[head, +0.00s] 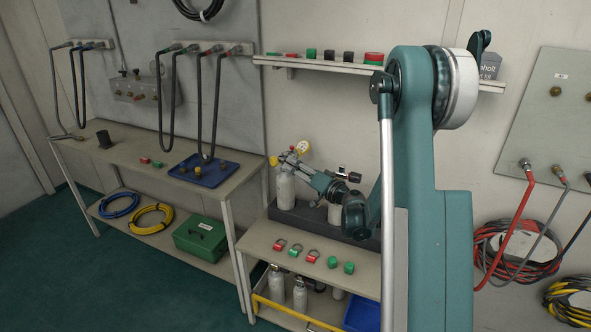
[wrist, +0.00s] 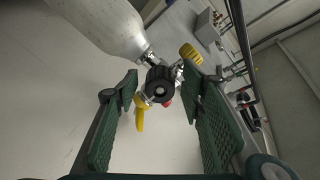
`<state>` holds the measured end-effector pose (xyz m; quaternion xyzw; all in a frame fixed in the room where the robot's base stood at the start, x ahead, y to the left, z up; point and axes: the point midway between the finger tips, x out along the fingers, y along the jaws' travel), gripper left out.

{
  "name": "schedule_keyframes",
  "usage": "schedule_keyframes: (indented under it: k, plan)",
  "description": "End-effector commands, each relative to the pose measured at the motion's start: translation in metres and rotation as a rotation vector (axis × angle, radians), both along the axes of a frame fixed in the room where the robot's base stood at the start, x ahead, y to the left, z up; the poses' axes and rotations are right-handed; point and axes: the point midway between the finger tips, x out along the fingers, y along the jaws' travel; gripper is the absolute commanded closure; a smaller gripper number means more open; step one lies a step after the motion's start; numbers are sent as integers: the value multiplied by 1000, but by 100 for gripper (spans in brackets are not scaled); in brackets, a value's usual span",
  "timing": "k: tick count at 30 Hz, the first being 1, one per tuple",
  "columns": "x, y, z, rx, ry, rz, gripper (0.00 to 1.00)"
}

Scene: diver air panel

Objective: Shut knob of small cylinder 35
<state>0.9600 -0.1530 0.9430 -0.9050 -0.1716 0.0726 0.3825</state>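A small pale grey cylinder (head: 286,190) stands upright on the dark rack of the right bench, with a valve and yellow parts on top. In the wrist view the cylinder (wrist: 112,25) lies at the upper left. Its black round knob (wrist: 160,85) faces the camera between my fingertips. My gripper (head: 302,164) reaches in from the right at valve height; in the wrist view my gripper (wrist: 162,82) is open, with gaps between both green pads and the knob. I cannot read a number on the cylinder. My fingers partly hide the valve in the head view.
A second cylinder (head: 335,214) stands just right on the rack, partly behind my gripper, with a black-knobbed valve (head: 353,177). Red and green rings (head: 296,250) lie on the bench front. A shelf (head: 330,66) with small coloured parts runs above.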

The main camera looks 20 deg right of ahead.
Motion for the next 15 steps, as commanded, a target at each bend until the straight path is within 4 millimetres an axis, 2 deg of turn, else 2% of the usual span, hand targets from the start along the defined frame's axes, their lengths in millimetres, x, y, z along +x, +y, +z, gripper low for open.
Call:
schedule_keyframes:
  k: [8,15]
  plan:
    - [-13,-5,0,0,0,0,60]
    - [-41,-17,0,0,0,-1,60]
